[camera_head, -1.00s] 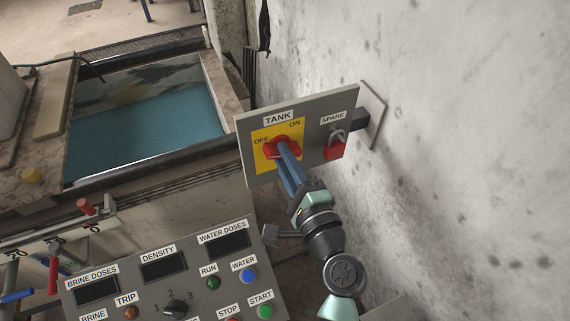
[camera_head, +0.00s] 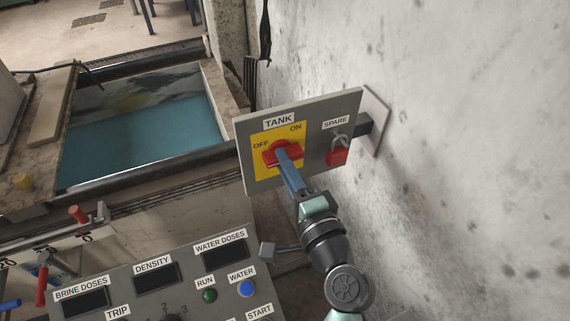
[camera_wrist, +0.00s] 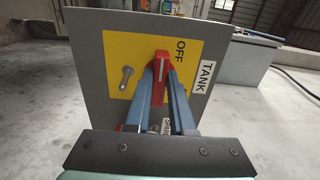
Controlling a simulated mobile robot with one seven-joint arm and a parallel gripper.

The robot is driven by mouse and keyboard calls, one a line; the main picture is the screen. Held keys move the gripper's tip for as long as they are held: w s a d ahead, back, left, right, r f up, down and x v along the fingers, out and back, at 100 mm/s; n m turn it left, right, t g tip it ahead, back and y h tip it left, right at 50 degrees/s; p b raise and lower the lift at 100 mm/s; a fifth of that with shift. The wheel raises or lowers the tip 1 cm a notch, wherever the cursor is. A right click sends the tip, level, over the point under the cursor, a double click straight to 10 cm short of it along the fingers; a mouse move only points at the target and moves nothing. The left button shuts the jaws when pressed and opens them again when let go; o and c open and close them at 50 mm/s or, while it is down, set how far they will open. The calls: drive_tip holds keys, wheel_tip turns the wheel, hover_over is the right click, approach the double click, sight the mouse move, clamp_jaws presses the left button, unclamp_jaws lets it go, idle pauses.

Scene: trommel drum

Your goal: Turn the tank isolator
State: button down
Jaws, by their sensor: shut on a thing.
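The tank isolator is a red handle (camera_head: 269,158) on a yellow plate (camera_head: 262,172) with OFF at upper left and ON at upper right, under a TANK label (camera_head: 279,121). In the head view the handle lies roughly crosswise. In the wrist view the red handle (camera_wrist: 160,57) stands upright in the picture, its top end beside OFF; ON is mostly hidden by my right finger. My gripper (camera_head: 283,156) has its blue fingers shut on the handle, one on each side, as the wrist view (camera_wrist: 160,74) shows. The fingers hide part of the handle.
A SPARE switch with a red padlock (camera_head: 337,157) sits close right of the isolator on the same grey panel (camera_head: 314,118). A rough wall (camera_head: 470,120) is at the right. A control desk (camera_head: 205,265) stands below left. A water tank (camera_head: 140,135) lies behind left.

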drive_tip(key=c, duration=0.8)
unclamp_jaws()
drive_tip(key=v, duration=1.3)
